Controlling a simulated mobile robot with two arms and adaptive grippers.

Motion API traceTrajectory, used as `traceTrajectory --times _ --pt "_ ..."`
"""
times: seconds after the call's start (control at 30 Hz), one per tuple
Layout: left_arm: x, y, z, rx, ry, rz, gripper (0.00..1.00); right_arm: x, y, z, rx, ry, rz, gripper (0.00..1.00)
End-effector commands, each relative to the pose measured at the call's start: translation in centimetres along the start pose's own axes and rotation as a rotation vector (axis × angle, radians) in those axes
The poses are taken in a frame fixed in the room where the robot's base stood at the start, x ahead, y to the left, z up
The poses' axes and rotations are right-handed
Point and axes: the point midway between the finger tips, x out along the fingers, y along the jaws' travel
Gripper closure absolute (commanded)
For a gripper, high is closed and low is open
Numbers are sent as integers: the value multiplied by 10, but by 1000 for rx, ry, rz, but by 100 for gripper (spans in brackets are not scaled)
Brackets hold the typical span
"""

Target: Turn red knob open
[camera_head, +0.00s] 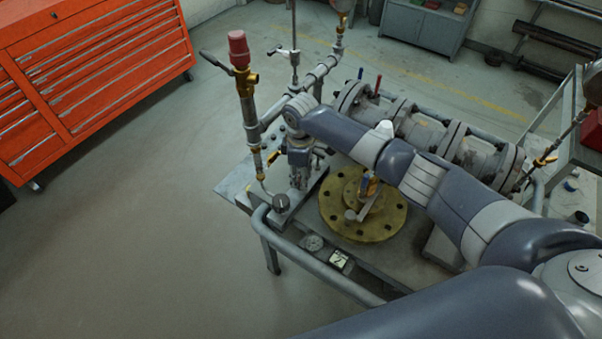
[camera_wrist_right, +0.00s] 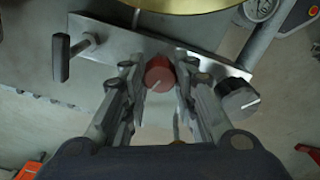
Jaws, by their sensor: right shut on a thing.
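The red knob (camera_wrist_right: 160,74) shows in the right wrist view, round with a flat top, on a grey metal plate (camera_wrist_right: 130,40). My right gripper (camera_wrist_right: 158,88) has a finger on each side of it and is shut on it. In the head view my right gripper (camera_head: 299,178) points down at the left end of the bench, and the red knob is hidden there. My left gripper is in neither view.
A black knob (camera_wrist_right: 238,98) sits close to the right finger, and a T-handle (camera_wrist_right: 68,57) stands at left. A brass flange (camera_head: 337,217) is beside the gripper. Upright pipework with a red-capped valve (camera_head: 238,50) rises behind it. An orange tool cabinet (camera_head: 95,75) stands at left.

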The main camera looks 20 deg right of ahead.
Motion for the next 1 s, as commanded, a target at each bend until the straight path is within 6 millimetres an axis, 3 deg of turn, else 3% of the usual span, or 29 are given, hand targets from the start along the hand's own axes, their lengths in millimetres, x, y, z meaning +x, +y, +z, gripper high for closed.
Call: traceTrajectory --times 0.5,1.0 --pt "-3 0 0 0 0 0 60 -1 0 -1 -342 3 2 97" --pt "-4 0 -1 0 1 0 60 -1 1 -1 -407 3 2 97"
